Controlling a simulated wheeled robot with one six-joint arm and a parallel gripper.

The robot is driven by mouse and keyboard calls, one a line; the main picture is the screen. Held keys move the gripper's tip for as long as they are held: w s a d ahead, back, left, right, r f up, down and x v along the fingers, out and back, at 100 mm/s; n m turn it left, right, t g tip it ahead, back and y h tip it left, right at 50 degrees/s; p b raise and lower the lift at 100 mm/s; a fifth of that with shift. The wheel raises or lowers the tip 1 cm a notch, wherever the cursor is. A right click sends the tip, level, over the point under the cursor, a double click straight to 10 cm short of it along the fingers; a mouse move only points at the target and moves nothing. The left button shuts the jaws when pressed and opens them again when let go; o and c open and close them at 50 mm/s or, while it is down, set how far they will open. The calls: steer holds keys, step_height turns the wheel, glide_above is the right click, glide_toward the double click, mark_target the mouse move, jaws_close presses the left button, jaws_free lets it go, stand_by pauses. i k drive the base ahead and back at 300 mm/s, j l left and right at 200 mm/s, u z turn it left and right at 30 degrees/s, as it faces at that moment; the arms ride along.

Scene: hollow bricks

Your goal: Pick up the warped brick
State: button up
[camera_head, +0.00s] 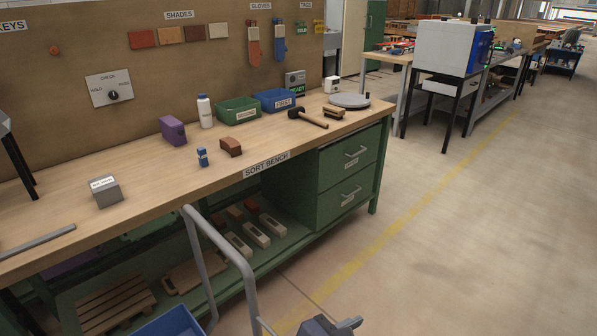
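A brown brick (230,147) with a curved, arched shape lies on the wooden sort bench (300,137), near its front edge; it looks like the warped brick. Nothing touches it. A dark grey shape at the bottom edge looks like my gripper (335,325). It is cut off by the frame, far below and to the right of the brick, and its opening cannot be made out.
A mallet (308,118) lies right. A grey trolley handle (222,245) rises before the bench.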

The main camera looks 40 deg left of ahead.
mark_target(230, 144)
steer(key=i+j+u, duration=0.1)
steer(key=i+u, duration=0.3)
steer(key=i, duration=0.2)
steer(key=i+l+u, duration=0.1)
steer(key=i+u, duration=0.25)
steer(key=i, duration=0.2)
steer(key=i+l+u, duration=0.25)
steer(key=i+u, duration=0.15)
steer(key=i, duration=0.15)
steer(key=i+j+u, duration=0.25)
steer(key=i+u, duration=0.2)
steer(key=i, duration=0.15)
steer(key=i+u, duration=0.5)
steer(key=i+l+u, duration=0.25)
steer(key=i+u, duration=0.2)
steer(key=i, duration=0.25)
steer(key=i+l+u, duration=0.15)
steer(key=i, duration=0.4)
